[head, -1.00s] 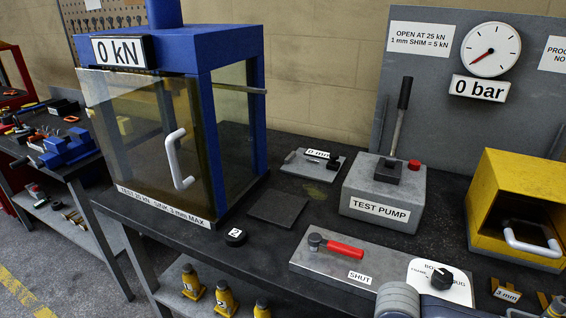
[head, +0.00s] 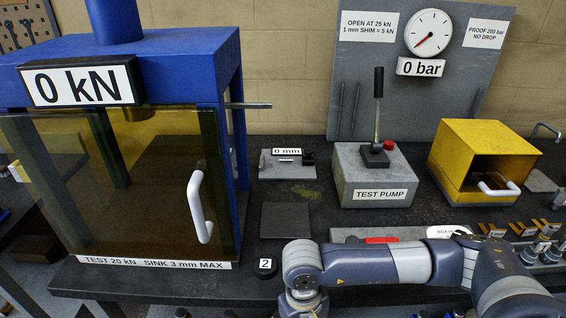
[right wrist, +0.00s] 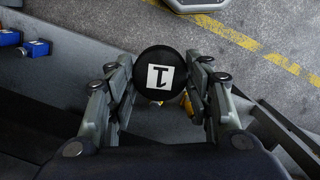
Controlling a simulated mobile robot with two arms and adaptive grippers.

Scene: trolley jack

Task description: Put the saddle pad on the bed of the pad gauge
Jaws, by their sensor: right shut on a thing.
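A round black saddle pad (right wrist: 158,56) with a white "1" label is between the fingers of my right gripper (right wrist: 160,74) in the right wrist view. That gripper is shut on the pad's sides. In the head view my right arm reaches across the front of the bench, and its gripper end is cut off by the bottom edge. The pad gauge (head: 270,171), a small grey plate with a "0 mm" sign, lies further back on the bench. Its bed looks empty. A second black pad (head: 265,276), marked "2", lies at the front edge. My left gripper is not in view.
The blue press (head: 190,50) with a closed clear door stands left of the gauge. The test pump (head: 345,177) stands right of it, and a yellow box (head: 480,140) further right. A dark flat plate (head: 285,220) lies in front of the gauge. My arm partly hides the red-handled valve (head: 381,240).

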